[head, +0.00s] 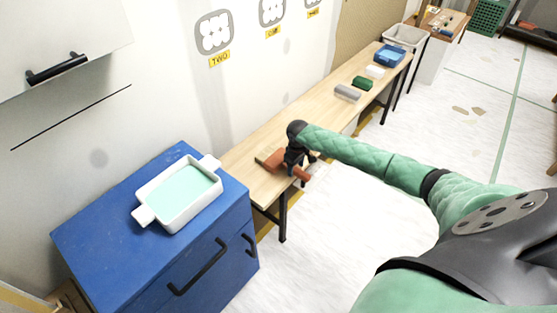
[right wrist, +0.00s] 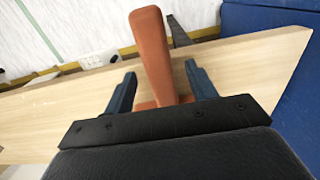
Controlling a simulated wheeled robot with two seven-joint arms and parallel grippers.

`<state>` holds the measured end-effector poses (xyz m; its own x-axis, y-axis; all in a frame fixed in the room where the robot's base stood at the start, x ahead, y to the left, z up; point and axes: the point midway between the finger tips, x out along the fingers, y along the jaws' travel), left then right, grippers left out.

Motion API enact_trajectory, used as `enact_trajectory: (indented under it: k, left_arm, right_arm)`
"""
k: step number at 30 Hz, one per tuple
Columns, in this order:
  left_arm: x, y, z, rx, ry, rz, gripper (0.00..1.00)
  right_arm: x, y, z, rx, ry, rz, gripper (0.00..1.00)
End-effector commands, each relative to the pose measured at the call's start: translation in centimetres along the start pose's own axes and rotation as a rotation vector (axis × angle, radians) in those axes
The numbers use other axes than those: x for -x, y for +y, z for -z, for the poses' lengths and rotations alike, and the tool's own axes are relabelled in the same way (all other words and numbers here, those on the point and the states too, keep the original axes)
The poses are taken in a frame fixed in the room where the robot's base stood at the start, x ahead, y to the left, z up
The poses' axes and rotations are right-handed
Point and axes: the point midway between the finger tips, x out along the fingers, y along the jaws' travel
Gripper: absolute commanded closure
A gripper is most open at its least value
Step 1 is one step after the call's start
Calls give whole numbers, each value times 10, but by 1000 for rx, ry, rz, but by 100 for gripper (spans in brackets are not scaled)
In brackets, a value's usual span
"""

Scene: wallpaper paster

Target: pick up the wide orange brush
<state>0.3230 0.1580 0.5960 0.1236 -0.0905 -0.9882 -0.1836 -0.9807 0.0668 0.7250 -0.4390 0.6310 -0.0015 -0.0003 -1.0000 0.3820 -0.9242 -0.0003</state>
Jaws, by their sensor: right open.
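The wide orange brush (head: 302,174) lies on the near end of the wooden table, its handle pointing toward the table's front edge. In the right wrist view its orange handle (right wrist: 152,52) stands between the two fingers, with a gap on each side. My right gripper (head: 293,165) is over the brush and open, with the handle between its fingertips but not gripped; it also shows in the right wrist view (right wrist: 161,80). My left gripper is not in view.
The long wooden table (head: 258,183) runs along the wall. Grey (head: 347,92) and green (head: 363,83) blocks and a blue tray (head: 389,55) sit farther along it. A blue cabinet (head: 105,237) with a white tray of pale green liquid (head: 148,215) stands at the left.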

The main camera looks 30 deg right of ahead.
Motion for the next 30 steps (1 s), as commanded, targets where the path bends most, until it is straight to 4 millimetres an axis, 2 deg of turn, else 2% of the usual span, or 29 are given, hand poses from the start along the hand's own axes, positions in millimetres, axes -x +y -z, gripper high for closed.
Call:
enact_trajectory:
  k: [10, 17, 26, 30]
  left_arm:
    - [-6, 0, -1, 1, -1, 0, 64]
    - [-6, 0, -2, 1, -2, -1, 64]
    - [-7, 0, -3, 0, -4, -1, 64]
    - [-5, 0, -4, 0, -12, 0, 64]
  right_arm:
    - [-6, 0, 0, 1, 1, -1, 46]
    - [-6, 0, 0, 1, 1, -1, 91]
    - [-4, 0, 0, 1, 2, -1, 92]
    - [4, 1, 0, 1, 2, -2, 92]
